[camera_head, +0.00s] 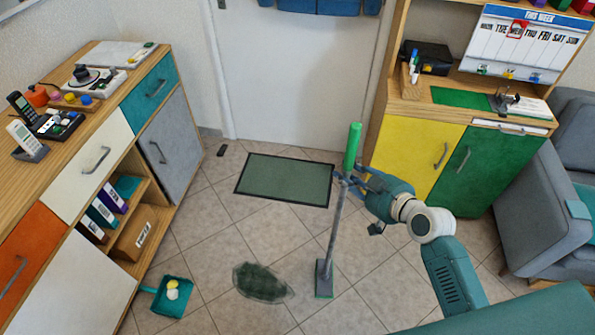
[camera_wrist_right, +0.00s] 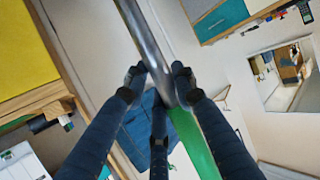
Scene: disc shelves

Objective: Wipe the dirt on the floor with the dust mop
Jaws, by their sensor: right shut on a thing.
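The dust mop (camera_head: 334,225) stands nearly upright, tilted slightly, with a green top grip, a grey pole and a small flat head (camera_head: 323,278) at the floor. My right gripper (camera_head: 352,184) is shut on the pole just below the green grip. In the right wrist view, the fingers of my right gripper (camera_wrist_right: 160,80) close around the grey pole of the mop (camera_wrist_right: 150,40). A dark green-grey dirt patch (camera_head: 262,283) lies on the tiles, left of the mop head and apart from it. My left gripper is out of view.
A teal dustpan (camera_head: 163,306) with small yellow and white items lies left of the dirt. A green doormat (camera_head: 283,181) lies before the door. A drawer cabinet (camera_head: 98,160) stands left, a yellow-green cabinet (camera_head: 420,150) and grey armchair (camera_head: 545,205) right. Tiles around the dirt are clear.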

